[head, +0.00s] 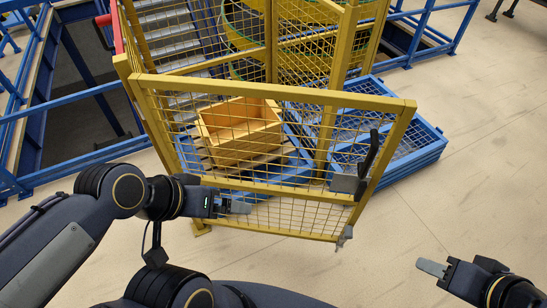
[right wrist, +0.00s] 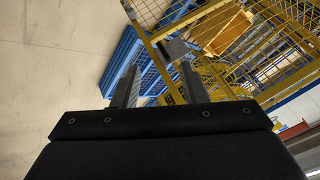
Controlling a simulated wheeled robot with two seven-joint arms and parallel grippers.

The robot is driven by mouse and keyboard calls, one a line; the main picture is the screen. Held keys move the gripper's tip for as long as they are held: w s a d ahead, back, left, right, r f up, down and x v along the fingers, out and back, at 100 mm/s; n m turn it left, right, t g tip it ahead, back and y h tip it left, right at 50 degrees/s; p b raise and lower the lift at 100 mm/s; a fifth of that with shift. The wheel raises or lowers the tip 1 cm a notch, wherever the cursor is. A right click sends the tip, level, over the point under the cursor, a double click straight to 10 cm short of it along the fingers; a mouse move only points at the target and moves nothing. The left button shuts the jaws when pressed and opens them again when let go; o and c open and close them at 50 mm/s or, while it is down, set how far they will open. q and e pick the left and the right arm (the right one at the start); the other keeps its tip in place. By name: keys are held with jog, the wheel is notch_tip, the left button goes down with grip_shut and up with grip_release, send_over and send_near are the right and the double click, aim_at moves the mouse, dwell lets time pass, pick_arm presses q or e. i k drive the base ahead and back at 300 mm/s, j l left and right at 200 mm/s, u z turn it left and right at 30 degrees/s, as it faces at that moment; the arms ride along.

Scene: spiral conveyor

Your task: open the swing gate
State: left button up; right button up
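The swing gate (head: 270,92) is a yellow-framed mesh panel in the middle of the head view. Its free edge, at right, appears to stand out toward me, apart from the yellow post (head: 329,120) behind it. A black handle (head: 369,154) and a grey latch plate (head: 346,185) sit on that edge. My left gripper (head: 242,207) is in front of the gate's lower mesh; contact and finger gap are unclear. My right gripper (head: 431,267) is right of the gate, clear of it. In the right wrist view, its fingers (right wrist: 161,72) are apart and empty.
Inside the fence an orange crate (head: 240,130) sits on a pallet. Blue crates (head: 425,150) stand behind the gate's free edge. The floor at right (head: 480,160) is clear.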

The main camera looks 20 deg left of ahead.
aim_at(405, 108)
jog(key=i+l+u, duration=0.65)
jog(key=l+u, duration=0.15)
jog(key=l, duration=0.2)
